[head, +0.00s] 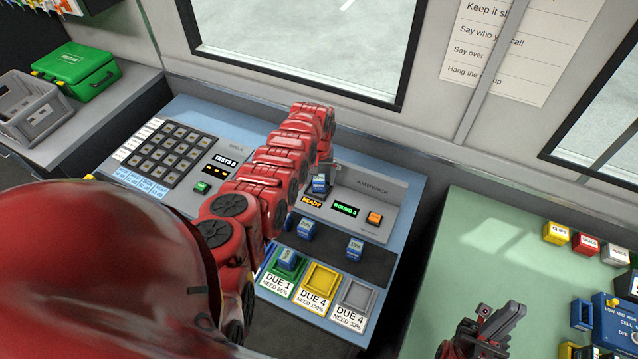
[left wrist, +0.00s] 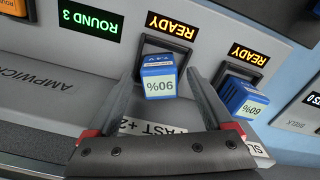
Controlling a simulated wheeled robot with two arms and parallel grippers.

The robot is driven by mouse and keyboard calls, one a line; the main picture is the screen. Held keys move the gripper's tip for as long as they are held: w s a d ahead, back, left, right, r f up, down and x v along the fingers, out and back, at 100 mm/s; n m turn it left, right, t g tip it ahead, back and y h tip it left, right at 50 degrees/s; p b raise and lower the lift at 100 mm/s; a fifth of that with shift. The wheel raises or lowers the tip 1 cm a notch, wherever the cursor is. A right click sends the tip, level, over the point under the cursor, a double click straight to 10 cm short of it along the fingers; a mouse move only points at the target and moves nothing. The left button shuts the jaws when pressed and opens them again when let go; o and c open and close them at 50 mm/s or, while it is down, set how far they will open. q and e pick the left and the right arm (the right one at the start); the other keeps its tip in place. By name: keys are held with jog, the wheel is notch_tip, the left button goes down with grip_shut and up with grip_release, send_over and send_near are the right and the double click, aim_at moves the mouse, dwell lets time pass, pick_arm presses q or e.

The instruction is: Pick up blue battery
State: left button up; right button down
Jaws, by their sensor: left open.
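A blue battery marked 90% (left wrist: 159,82) stands in a charger slot under a lit READY sign, and it shows in the head view (head: 319,185). My left gripper (left wrist: 163,90) is open, with one finger on each side of this battery in the picture; I cannot tell whether they touch it. A second blue battery, marked 60% (left wrist: 238,97), sits in the neighbouring slot; my arm hides it in the head view. Two blue batteries (head: 306,229) (head: 355,247) lie on the dark strip, and another (head: 288,259) is in the green tray (head: 272,263). My right gripper (head: 497,322) is over the green table.
A yellow tray (head: 335,286) and a grey tray (head: 369,299) stand beside the green one. A keypad panel (head: 170,151) is left of my arm. The green table (head: 500,240) carries small coloured boxes at its right. A green case (head: 76,71) is at far left.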

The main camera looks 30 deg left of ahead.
pick_arm(q)
grip_shut()
dwell(0.4)
jog(key=shift+r, duration=0.1)
